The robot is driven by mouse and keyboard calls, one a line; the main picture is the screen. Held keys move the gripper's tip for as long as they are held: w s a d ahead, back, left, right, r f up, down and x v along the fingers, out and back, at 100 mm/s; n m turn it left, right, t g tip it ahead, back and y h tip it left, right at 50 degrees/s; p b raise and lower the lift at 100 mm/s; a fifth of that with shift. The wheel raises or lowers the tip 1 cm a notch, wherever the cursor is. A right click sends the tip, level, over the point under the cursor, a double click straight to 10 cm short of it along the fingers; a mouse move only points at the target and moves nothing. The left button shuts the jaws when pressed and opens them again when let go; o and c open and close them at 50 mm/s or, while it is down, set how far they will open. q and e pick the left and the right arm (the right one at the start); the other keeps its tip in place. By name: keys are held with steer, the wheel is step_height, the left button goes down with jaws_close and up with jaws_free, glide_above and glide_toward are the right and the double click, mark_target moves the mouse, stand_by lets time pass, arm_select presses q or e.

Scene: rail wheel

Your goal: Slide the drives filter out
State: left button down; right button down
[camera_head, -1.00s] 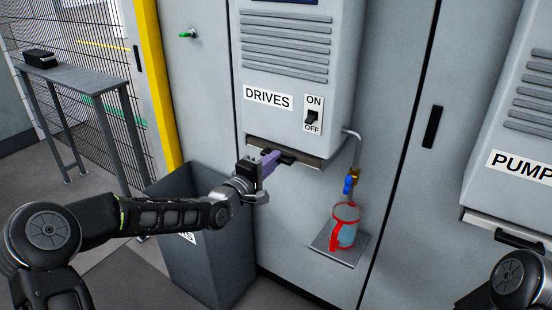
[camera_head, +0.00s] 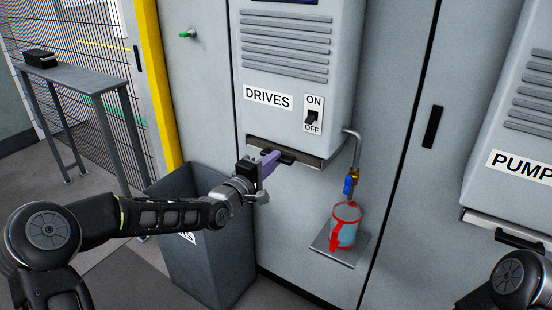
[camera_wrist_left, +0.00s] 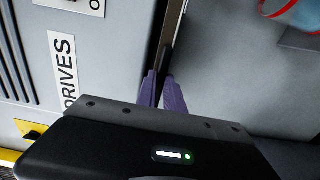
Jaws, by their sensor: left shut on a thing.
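The drives filter (camera_head: 313,162) shows as a thin metal-edged front with a black handle at the bottom of the grey DRIVES unit (camera_head: 275,118). In the left wrist view the dark handle (camera_wrist_left: 167,60) lies at the purple fingertips. My left gripper (camera_head: 271,160) is shut on the filter handle, below the DRIVES label. How far the filter sits inside the unit is hard to tell. My right arm shows only in part at the lower right, and its gripper is out of view.
A grey bin (camera_head: 205,255) stands below my left gripper. A red-rimmed cup (camera_head: 346,228) sits on a small shelf under a blue-handled tap (camera_head: 349,184). The PUMP unit (camera_head: 520,165) is at the right. A side table (camera_head: 75,75) stands at the left.

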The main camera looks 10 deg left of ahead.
arm_select(q)
steer(key=shift+r, duration=0.1)
stand_by(0.3)
steer(key=shift+s, duration=0.1)
steer(key=shift+p+v, duration=0.5)
steer(key=shift+v, duration=1.7)
steer(key=shift+p+v, duration=1.1)
steer(key=shift+v, duration=1.25)
